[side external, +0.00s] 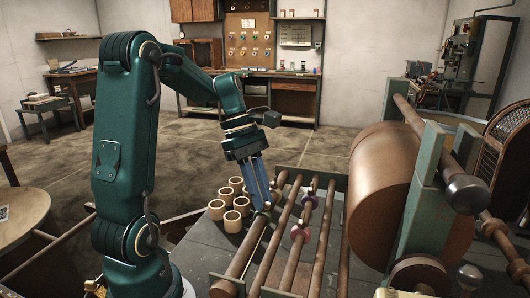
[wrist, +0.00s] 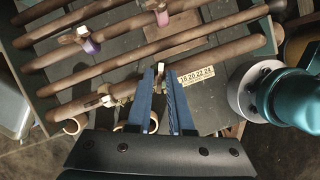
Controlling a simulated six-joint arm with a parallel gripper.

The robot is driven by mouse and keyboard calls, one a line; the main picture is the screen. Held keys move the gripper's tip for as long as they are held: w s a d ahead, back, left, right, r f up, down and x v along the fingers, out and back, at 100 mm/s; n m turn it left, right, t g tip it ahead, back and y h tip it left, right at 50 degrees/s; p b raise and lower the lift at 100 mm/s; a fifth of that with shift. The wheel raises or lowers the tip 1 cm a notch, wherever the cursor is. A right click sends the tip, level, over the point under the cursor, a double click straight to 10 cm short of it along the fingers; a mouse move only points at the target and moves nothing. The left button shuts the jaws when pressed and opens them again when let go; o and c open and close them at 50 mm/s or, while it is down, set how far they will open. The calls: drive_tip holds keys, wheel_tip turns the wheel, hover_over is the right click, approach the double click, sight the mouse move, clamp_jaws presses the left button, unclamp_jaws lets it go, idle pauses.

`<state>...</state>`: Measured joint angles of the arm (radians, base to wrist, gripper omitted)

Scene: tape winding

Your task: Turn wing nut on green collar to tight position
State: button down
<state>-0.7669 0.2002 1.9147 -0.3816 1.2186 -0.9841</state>
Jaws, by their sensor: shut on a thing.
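My gripper (side external: 262,203) reaches down to the nearest brown rod, its two blue fingers close together at the tips. In the wrist view the gripper (wrist: 164,76) is shut on a small part at the rod, which I take to be the wing nut; the fingers mostly hide it. A dull greenish-tan collar (side external: 266,208) sits on this rod at the fingertips in the side view. Its colour is hard to make out, and the wing nut's angle cannot be told.
Parallel rods beyond carry a purple collar (wrist: 88,43) and a pink collar (wrist: 162,15). A number strip (wrist: 196,76) lies beside the near rod. Several tan tape rolls (side external: 232,221) stand left of the rods. A large brown drum (side external: 384,190) stands at right.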

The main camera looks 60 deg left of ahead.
drive_tip(key=m+g, duration=0.1)
drive_tip(key=m, duration=0.3)
drive_tip(key=m+g, duration=0.1)
drive_tip(key=m, duration=0.1)
drive_tip(key=shift+w+m+g, duration=0.25)
drive_tip(key=shift+m+g, duration=0.05)
drive_tip(key=m+g, duration=0.1)
drive_tip(key=m, duration=0.2)
drive_tip(key=m+g, duration=0.1)
drive_tip(key=m, duration=0.2)
drive_tip(key=shift+w+d+y, duration=0.1)
drive_tip(key=shift+y, duration=0.3)
drive_tip(key=shift+m, duration=0.3)
drive_tip(key=c, duration=0.8)
unclamp_jaws()
drive_tip(key=shift+v, duration=2.5)
